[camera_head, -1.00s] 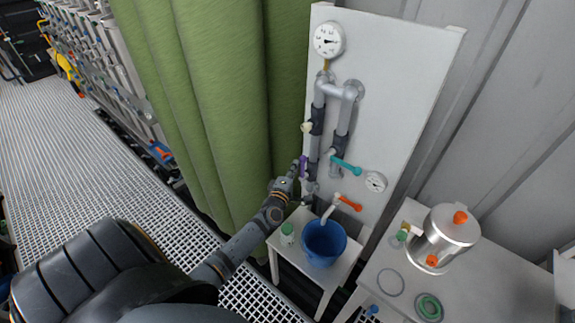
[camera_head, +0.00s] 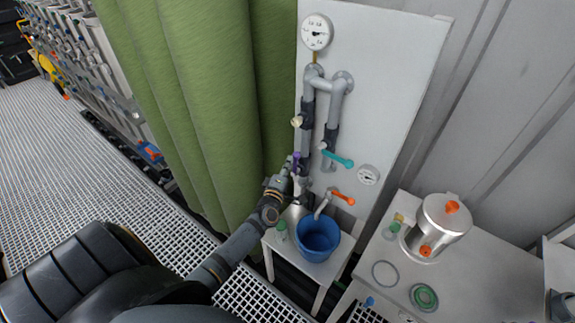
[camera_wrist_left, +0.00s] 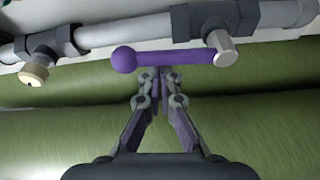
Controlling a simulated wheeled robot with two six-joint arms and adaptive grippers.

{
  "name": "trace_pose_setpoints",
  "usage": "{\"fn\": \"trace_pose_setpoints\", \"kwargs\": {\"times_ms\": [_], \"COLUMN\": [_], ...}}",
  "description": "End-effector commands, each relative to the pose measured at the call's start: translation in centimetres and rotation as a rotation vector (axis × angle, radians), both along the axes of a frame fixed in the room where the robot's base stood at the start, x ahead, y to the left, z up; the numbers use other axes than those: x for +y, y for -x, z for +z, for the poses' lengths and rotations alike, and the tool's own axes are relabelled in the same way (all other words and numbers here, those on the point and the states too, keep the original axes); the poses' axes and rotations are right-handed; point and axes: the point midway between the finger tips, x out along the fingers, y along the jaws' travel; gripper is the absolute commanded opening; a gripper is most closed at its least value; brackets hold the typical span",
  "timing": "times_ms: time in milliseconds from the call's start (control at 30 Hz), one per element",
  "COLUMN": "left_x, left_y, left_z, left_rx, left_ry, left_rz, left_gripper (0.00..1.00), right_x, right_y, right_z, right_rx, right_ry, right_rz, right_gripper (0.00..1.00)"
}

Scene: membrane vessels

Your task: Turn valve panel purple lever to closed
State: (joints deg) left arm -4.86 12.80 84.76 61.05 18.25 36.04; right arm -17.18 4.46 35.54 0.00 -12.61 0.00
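The purple lever (camera_wrist_left: 170,57) runs sideways across the left wrist view, with a round knob at its left end and a metal pivot at its right end. In the head view the purple lever (camera_head: 296,160) is small, on the left pipe of the white valve panel (camera_head: 392,95). My left gripper (camera_wrist_left: 160,72) is just below the lever's middle in the wrist view, with its two fingertips close together. I cannot tell whether they touch the lever. In the head view my left gripper (camera_head: 288,168) is at the lever, partly blending with the pipe. My right gripper is not in view.
A teal lever (camera_head: 338,158) and an orange lever (camera_head: 342,197) sit right of the purple one. A blue bucket (camera_head: 318,239) stands below on a small white table. A green curtain (camera_head: 205,110) hangs close left. A metal vessel (camera_head: 437,228) stands at right.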

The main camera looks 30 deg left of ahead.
Motion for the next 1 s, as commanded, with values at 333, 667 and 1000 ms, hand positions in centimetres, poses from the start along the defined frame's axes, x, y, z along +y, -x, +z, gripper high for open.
{"fn": "trace_pose_setpoints", "kwargs": {"times_ms": [333, 667, 1000], "left_x": [-1.5, -3.4, -5.1], "left_y": [0.1, 0.3, 0.4], "left_z": [-0.7, -1.4, -2.6], "left_rx": [-0.019, -0.044, -0.069], "left_ry": [-0.243, -0.559, -0.882], "left_rz": [-0.001, 0.000, 0.000], "left_gripper": [0.00, 0.00, 0.00], "right_x": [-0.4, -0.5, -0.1], "right_y": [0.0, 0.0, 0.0], "right_z": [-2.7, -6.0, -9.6], "right_rx": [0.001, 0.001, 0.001], "right_ry": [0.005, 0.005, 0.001], "right_rz": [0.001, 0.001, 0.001], "right_gripper": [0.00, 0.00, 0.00]}}
